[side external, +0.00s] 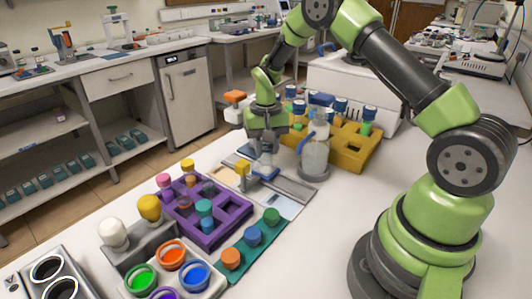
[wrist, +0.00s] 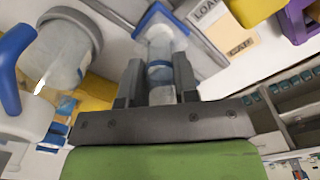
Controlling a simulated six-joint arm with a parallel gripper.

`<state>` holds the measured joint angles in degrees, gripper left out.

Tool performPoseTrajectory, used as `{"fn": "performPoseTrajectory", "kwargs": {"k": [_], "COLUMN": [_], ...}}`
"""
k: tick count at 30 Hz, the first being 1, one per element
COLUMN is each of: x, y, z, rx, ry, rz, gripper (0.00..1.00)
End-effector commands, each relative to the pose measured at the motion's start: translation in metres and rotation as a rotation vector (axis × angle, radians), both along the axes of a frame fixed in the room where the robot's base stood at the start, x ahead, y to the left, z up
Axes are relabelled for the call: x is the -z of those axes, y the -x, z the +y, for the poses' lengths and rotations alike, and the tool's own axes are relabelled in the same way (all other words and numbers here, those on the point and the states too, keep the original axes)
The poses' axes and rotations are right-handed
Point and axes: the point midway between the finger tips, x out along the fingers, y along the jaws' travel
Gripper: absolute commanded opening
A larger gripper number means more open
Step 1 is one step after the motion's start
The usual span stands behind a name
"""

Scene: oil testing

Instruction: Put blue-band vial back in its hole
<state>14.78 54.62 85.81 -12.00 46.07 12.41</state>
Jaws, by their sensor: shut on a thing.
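My gripper (side external: 266,143) is shut on a clear vial (side external: 265,163) above the grey device with the long tray. In the wrist view the fingers (wrist: 158,85) stand on either side of the vial, and its blue band (wrist: 160,70) shows between them. The vial's far end is close to a blue-edged piece (wrist: 153,17); I cannot tell whether they touch. A purple rack (side external: 230,222) with colored-cap vials stands to the left and nearer the camera. A yellow rack (side external: 348,150) with blue-capped vials stands behind at right. I cannot tell which hole belongs to the vial.
A clear container with a blue handle (side external: 314,155) stands close to the right of my gripper, and looms large in the wrist view (wrist: 60,52). Colored paint-like cups (side external: 172,256) and a teal strip with colored caps (side external: 253,236) lie nearer the camera. White table to the right is clear.

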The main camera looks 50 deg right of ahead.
Motion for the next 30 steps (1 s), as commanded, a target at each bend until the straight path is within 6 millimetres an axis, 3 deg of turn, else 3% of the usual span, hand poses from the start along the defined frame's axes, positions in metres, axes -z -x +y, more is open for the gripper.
{"fn": "performPoseTrajectory", "kwargs": {"k": [6, 22, 30], "x": [-0.048, -0.135, -0.131], "y": [-0.001, -0.001, 0.000], "z": [0.000, 0.000, 0.061], "rx": [-0.001, 0.000, -0.203], "ry": [0.003, 0.002, 0.000], "rz": [-0.007, -0.007, -0.001], "gripper": [0.02, 0.02, 0.02]}}
